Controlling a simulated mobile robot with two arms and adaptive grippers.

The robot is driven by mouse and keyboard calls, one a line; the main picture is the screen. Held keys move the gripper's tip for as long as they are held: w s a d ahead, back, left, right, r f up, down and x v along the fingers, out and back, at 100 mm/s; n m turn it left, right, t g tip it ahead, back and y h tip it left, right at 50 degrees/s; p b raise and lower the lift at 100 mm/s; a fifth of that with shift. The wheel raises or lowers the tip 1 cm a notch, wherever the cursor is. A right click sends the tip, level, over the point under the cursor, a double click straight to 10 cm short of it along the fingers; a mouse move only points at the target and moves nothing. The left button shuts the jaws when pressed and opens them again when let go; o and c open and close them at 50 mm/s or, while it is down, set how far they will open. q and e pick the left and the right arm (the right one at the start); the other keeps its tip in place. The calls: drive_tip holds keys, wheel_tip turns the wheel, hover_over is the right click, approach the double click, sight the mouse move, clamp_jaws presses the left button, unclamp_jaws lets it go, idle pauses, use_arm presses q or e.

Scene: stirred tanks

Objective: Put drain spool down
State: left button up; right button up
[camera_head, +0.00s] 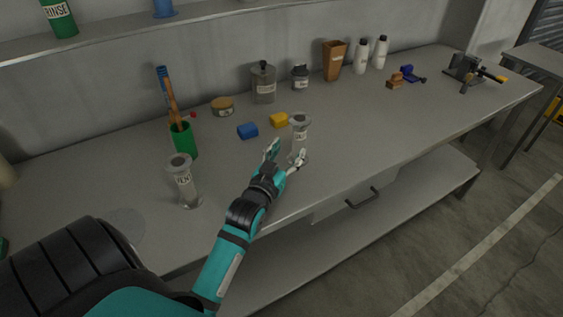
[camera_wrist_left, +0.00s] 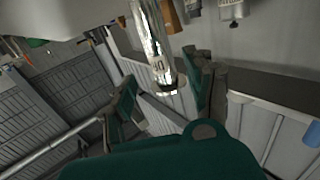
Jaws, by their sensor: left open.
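A grey metal spool (camera_head: 300,132) with a flared top and a pale label stands upright on the bench, right at my left gripper. I cannot read its label for certain. My left gripper (camera_head: 286,153) is open, with its two fingers spread at the spool's near side. In the left wrist view the shiny spool (camera_wrist_left: 155,50) shows between the open fingers (camera_wrist_left: 164,92); I cannot tell whether they touch it. My right gripper is not in view.
The grey bench (camera_head: 370,135) is clear to the right of the gripper. A green brush holder (camera_head: 183,141) stands left; a grey canister (camera_head: 263,83) and white bottles (camera_head: 361,57) stand along the wall.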

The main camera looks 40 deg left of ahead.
use_arm(q)
drive_tip(key=shift+v, duration=1.95)
